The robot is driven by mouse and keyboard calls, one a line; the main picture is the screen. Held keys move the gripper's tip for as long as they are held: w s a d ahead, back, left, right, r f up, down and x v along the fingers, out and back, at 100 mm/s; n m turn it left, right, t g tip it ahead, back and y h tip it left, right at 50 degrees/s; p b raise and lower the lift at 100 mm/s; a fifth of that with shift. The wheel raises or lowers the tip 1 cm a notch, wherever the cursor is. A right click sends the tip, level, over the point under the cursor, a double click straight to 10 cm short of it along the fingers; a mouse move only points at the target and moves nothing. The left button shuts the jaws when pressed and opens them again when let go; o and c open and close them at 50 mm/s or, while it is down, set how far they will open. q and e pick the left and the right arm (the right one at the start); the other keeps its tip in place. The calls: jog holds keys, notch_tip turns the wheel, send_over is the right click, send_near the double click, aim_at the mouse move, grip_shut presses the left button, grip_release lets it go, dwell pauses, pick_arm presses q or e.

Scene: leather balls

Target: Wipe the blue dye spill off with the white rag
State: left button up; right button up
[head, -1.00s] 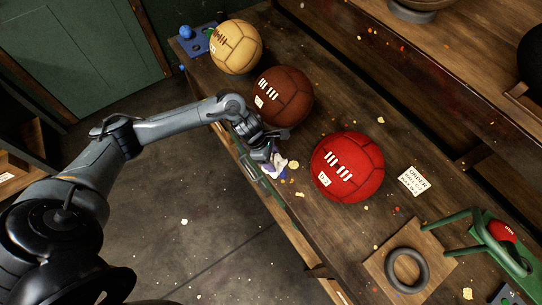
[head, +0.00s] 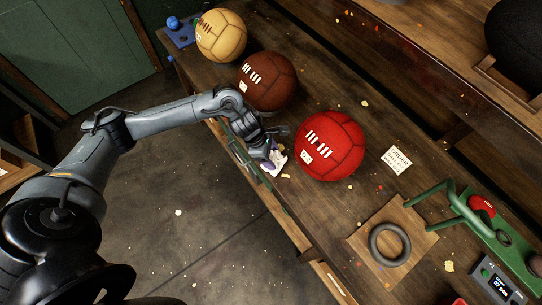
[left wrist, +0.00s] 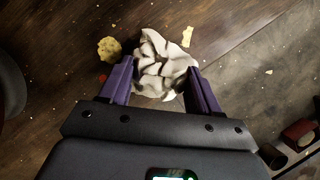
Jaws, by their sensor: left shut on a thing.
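The white rag (head: 280,160) is crumpled between the fingers of my left gripper (head: 271,153), low at the near edge of the wooden table, left of the red ball. In the left wrist view the rag (left wrist: 165,58) bunches out between the two purple fingers of the gripper (left wrist: 162,88), which is shut on it. I cannot tell whether the rag touches the tabletop. No blue dye spill can be made out in either view; the arm, gripper and rag hide part of the table. My right gripper is not in view.
A red ball (head: 331,146), a brown ball (head: 267,81) and a tan ball (head: 221,36) stand along the table. An order card (head: 397,160), a dark ring (head: 390,244) and a green stand (head: 455,205) lie to the right. Yellow scraps litter the wood.

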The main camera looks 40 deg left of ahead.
pick_arm(q)
jog(key=shift+w+a+r+p, duration=0.1)
jog(key=shift+a+r+p, duration=0.15)
jog(key=shift+r, duration=0.25)
jog(key=shift+a+r+p, duration=0.2)
jog(key=shift+r, duration=0.3)
jog(key=shift+d+r+p, duration=0.2)
jog(key=shift+r+p, duration=0.3)
jog(key=shift+r, duration=0.25)
jog(key=shift+r+p, duration=0.7)
jog(key=shift+r, duration=0.55)
jog(key=shift+a, duration=0.1)
